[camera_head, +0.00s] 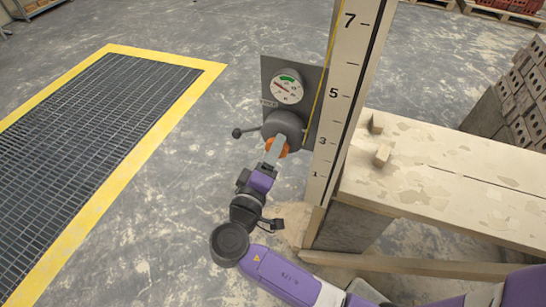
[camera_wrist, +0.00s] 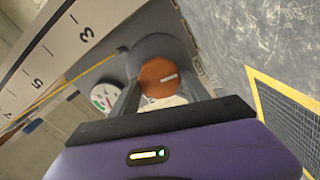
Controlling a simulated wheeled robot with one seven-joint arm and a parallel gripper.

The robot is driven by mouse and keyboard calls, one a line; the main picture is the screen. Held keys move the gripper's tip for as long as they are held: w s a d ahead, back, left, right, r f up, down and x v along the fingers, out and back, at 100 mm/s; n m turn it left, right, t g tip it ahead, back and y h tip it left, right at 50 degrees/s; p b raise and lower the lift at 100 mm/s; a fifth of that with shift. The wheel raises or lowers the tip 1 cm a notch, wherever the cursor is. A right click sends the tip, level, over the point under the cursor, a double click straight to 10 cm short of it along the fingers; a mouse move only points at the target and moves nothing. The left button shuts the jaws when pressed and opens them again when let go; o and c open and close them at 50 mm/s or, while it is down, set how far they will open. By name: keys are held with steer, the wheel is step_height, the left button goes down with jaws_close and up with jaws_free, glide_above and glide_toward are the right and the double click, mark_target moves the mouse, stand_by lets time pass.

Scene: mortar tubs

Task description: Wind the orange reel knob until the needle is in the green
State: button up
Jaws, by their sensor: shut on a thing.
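The orange reel knob (camera_head: 283,150) sits on the front of a grey round reel housing (camera_head: 284,123). My gripper (camera_head: 273,152) reaches it from below and is shut on it. In the wrist view the knob (camera_wrist: 158,78) shows between my two fingers (camera_wrist: 160,90), with a pale mark on its face. Above the reel, a white round gauge (camera_head: 287,87) with a green band at its top is fixed to a grey plate (camera_head: 267,70). The needle looks to lie left of the green, but it is too small to be sure. The gauge (camera_wrist: 103,96) is partly behind a finger in the wrist view.
A dark lever with a ball end (camera_head: 237,132) sticks out left of the reel. A tall numbered post (camera_head: 341,100) with a yellow line stands close at right. A plank bench (camera_head: 440,170) and block stack (camera_head: 525,90) are further right. A yellow-edged floor grate (camera_head: 100,110) lies left.

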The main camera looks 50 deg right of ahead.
steer(key=shift+f+m+b, duration=0.15)
steer(key=shift+m+b, duration=0.45)
steer(key=shift+m, duration=0.1)
steer(key=o, duration=1.4)
steer(key=v, duration=0.7)
steer(key=shift+s+a, duration=0.15)
steer(key=shift+a, duration=0.2)
